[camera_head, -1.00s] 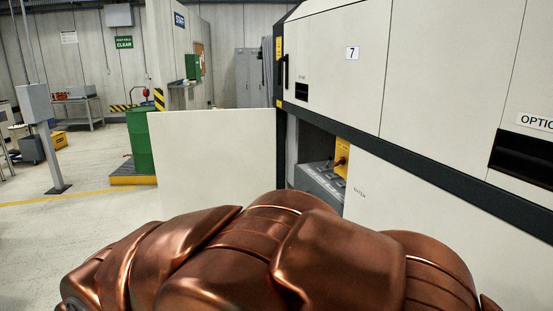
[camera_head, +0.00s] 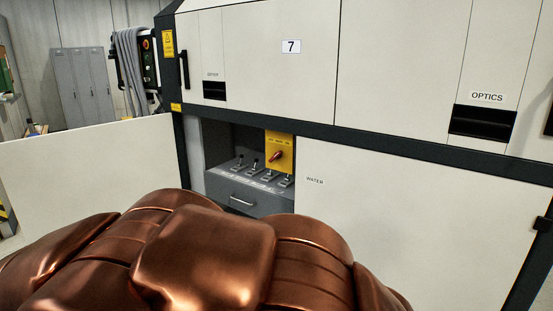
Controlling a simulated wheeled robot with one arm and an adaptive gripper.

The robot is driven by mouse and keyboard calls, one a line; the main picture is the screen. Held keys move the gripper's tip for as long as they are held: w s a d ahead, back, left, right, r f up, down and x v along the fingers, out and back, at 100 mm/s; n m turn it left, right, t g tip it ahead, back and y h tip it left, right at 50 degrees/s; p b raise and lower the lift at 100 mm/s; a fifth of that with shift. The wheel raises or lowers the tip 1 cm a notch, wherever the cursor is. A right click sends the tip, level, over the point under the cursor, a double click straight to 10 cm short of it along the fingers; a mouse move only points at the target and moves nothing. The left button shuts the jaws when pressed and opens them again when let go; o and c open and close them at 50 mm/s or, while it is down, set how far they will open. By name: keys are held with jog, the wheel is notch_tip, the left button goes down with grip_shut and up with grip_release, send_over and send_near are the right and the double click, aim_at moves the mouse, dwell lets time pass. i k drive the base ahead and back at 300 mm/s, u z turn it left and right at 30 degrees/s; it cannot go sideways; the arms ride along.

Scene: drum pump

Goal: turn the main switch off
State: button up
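The main switch is a red rotary handle (camera_head: 276,156) on a yellow plate (camera_head: 281,143), set in an open recess of the large white machine marked 7. The handle looks tilted, and its exact position marking is too small to read. Several small black-knobbed levers (camera_head: 255,164) stand on a grey sloped panel in front of it. My copper-coloured arm covers the bottom of the head view, below the recess. My gripper is not in view.
An open white door panel (camera_head: 90,170) stands out at the left of the recess. A grey drawer front with a handle (camera_head: 242,201) lies under the levers. A panel marked WATER (camera_head: 400,215) is to the right. Grey lockers (camera_head: 84,85) stand behind at left.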

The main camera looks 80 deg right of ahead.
aim_at(278, 154)
jog(key=z, duration=0.75)
jog(key=i, duration=0.8)
jog(key=z, duration=0.8)
